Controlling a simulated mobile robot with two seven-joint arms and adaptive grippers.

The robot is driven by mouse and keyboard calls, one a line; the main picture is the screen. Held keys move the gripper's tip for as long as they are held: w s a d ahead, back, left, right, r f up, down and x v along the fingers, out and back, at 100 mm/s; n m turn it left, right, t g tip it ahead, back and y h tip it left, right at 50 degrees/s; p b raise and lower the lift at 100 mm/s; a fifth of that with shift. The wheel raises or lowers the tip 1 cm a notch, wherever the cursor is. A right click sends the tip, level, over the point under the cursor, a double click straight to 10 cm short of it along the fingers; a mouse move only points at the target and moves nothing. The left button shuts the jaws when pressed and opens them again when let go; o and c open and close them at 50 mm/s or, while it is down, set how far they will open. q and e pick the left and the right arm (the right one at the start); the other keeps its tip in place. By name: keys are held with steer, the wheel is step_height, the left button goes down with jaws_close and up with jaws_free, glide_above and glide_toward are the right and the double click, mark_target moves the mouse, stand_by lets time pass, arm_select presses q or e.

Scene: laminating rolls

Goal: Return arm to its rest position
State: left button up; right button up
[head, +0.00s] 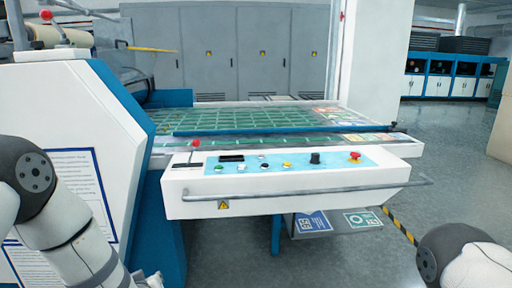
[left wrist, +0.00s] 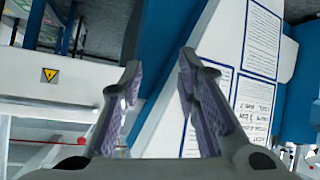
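My left arm (head: 75,235) comes in from the lower left of the head view, and its gripper lies beyond the bottom edge there. In the left wrist view my left gripper (left wrist: 159,68) has its two fingers apart with nothing between them. Behind the fingers is the machine's white side panel (left wrist: 205,80) with printed sheets. My right arm (head: 470,260) shows only in part at the lower right of the head view. Its gripper is out of sight.
The laminating machine's control panel (head: 300,172) and its grey handrail (head: 320,192) stand ahead. The white machine side (head: 75,110) is close by my left arm. Grey cabinets (head: 210,45) line the back. Open floor (head: 455,160) lies to the right.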

arm_select(q)
steer(key=s+d+f+m+g+h, duration=0.2)
steer(key=s+f+m+g, duration=0.15)
steer(key=s+f, duration=0.8)
steer(key=s+d+f+m+g+h, duration=0.1)
steer(key=s+g, duration=0.8)
steer(key=s, duration=2.4)
steer(key=shift+s+m+h, duration=0.15)
steer(key=shift+m+h, duration=0.35)
steer(key=shift+m, duration=0.25)
steer(key=shift+d, duration=0.1)
